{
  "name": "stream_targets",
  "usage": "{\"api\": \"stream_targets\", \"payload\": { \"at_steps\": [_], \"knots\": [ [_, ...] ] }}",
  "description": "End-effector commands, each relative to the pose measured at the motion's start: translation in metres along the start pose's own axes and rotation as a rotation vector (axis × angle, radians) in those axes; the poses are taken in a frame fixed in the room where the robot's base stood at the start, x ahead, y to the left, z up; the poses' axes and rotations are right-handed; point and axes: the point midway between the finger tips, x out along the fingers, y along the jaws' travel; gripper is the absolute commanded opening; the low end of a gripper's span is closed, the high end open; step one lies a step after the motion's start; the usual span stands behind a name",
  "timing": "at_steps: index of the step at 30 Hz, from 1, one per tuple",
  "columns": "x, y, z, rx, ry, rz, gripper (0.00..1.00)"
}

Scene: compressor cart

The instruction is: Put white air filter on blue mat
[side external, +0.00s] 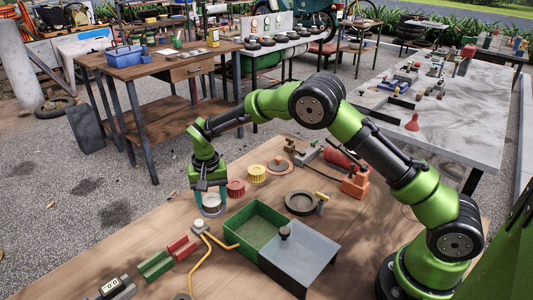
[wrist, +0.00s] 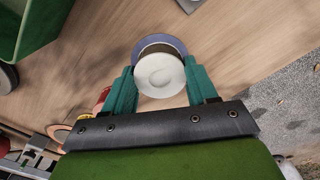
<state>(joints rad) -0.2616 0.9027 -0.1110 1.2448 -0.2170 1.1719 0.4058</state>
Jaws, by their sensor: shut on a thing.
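The white air filter (side external: 211,199) is a short round piece held between the fingers of my gripper (side external: 210,197). In the wrist view the white filter (wrist: 160,76) sits between the two teal fingertips (wrist: 158,82), which press on its sides. The blue mat (side external: 212,212) is a small round disc directly below the filter. In the wrist view the blue mat (wrist: 155,42) shows as a rim past the filter's far edge, and the rest is hidden. I cannot tell whether the filter touches the mat.
A red filter (side external: 236,188) and a yellow filter (side external: 257,173) stand to the right. A green bin (side external: 254,224) with a grey panel (side external: 300,257) is close by at front right. A yellow hose (side external: 203,260) runs in front. The wooden table is clear at left.

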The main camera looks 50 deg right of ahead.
Motion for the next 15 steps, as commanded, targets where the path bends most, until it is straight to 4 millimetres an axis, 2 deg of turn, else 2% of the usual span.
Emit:
{"api": "stream_targets", "payload": {
  "at_steps": [1,6,15],
  "knots": [
    [0.0012,0.0001,0.0001,0.0,-0.001,0.0,0.6],
    [0.0008,0.0001,0.0001,0.0,-0.001,0.0,0.83],
    [-0.002,-0.0001,-0.0001,0.0,0.0,0.0,0.83]
  ]
}}
